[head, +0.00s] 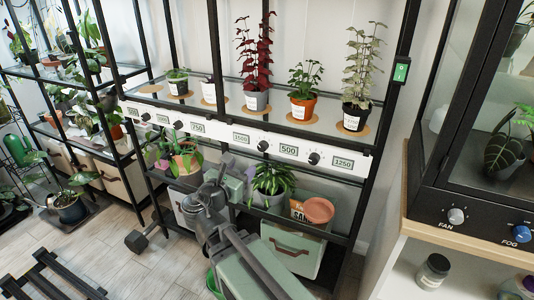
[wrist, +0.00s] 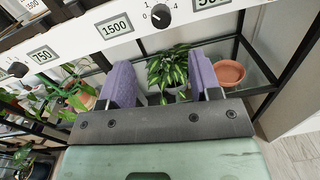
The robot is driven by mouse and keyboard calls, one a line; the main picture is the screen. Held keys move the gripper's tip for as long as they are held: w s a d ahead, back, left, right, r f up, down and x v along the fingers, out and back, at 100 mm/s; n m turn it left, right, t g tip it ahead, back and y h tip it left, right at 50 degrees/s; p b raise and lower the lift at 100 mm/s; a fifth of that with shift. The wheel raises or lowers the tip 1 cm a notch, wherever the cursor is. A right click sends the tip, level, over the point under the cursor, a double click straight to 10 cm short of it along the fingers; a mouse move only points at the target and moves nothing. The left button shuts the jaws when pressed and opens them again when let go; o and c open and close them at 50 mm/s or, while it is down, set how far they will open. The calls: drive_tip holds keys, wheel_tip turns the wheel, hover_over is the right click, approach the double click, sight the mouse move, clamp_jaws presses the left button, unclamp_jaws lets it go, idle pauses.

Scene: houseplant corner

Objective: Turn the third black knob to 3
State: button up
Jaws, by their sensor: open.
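A white strip (head: 226,137) on the black rack carries several black knobs beside number labels. The third knob I can see from the left (head: 263,146) sits between the labels 1500 and 500. In the wrist view this knob (wrist: 160,15) is at the top edge, with the marks 0, 1 and 4 visible; the top of its scale is cut off. Its exact setting is hard to read. My gripper (wrist: 160,82) is open and empty, its two purple fingers wide apart. It is below the knob in the picture and apart from it.
Potted plants stand on the shelf above the strip. A leafy plant (head: 270,178) and a terracotta saucer (head: 318,210) sit on the shelf below. A cabinet with FAN (head: 456,216) and FOG (head: 521,233) knobs stands at right.

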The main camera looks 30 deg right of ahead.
sight(261, 148)
drive_tip(key=x, duration=1.1)
drive_tip(key=shift+s, duration=0.1)
drive_tip(key=shift+c, duration=0.3)
drive_tip(key=c, duration=0.9)
